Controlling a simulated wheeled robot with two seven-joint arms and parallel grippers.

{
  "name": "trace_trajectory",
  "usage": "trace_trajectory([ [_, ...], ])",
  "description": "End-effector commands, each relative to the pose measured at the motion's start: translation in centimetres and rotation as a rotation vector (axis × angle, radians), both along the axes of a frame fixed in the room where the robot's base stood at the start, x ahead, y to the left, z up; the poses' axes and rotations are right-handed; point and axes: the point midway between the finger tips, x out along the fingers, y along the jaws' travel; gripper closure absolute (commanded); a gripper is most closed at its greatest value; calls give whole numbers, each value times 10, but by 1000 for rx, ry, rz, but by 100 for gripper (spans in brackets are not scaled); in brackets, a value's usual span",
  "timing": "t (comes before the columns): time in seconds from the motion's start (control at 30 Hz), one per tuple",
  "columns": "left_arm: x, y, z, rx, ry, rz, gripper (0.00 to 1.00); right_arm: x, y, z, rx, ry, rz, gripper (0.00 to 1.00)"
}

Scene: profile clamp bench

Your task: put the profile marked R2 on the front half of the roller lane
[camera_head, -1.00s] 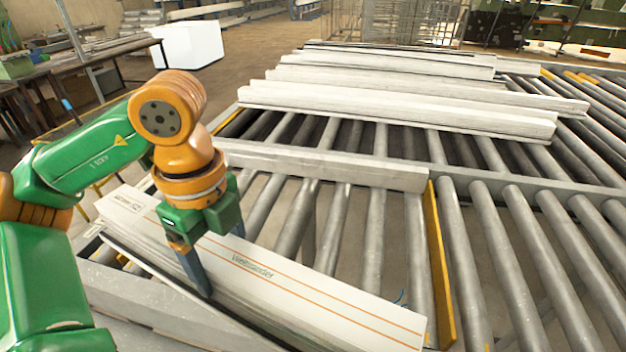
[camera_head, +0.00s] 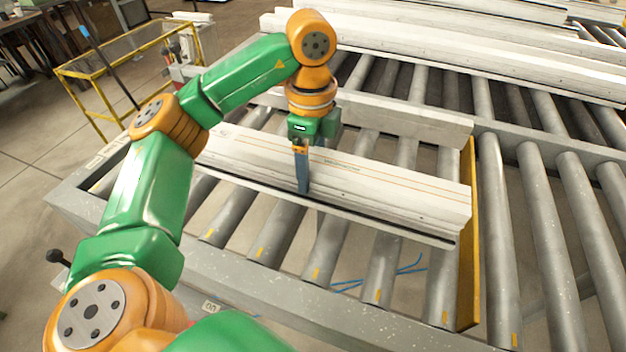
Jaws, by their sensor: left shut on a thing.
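The long white profile (camera_head: 400,190) with thin orange lines lies across the rollers in the head view; its marking is too small to read. My left gripper (camera_head: 302,185) points down and is shut on this profile, a little left of its middle. The fingers hide a small part of its front side. The profile's right end is close beside the yellow stop plate (camera_head: 470,270). The roller lane (camera_head: 330,250) shows bare rollers in front of the profile. I cannot tell whether the profile touches the rollers. My right gripper is out of view.
A pale bar (camera_head: 430,118) runs along the back of the lane. Several white profiles (camera_head: 480,55) lie on rollers farther back. A grey front rail (camera_head: 250,290) edges the lane. Blue cables (camera_head: 385,275) hang below the rollers. A yellow-framed cart (camera_head: 95,85) stands at left.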

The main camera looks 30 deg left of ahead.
Motion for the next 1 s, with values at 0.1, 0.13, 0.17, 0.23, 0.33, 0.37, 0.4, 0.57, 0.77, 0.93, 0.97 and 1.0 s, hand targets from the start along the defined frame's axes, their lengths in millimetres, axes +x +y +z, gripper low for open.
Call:
trace_trajectory([
  [0.1,3,0,-18,2,7,0,100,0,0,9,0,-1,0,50],
  [0.13,3,0,-22,1,6,-1,100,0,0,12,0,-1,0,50],
  [0.17,3,0,-25,1,4,0,100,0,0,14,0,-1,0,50],
  [0.23,3,0,-32,1,2,0,100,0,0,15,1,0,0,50],
  [0.33,3,-1,-35,0,-1,0,100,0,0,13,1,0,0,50],
  [0.37,3,-1,-35,0,-1,0,100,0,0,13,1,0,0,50],
  [0.4,3,-1,-35,0,-1,0,100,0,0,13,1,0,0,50],
  [0.57,3,-1,-36,1,1,0,7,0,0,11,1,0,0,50],
  [0.77,3,-1,-36,0,1,0,0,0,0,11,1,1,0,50],
  [0.93,4,-1,-27,-1,-2,1,0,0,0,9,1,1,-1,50],
  [0.97,4,-1,-22,-1,-2,0,0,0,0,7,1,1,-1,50],
  [1.0,4,-1,-15,-1,-4,-1,0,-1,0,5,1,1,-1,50],
])
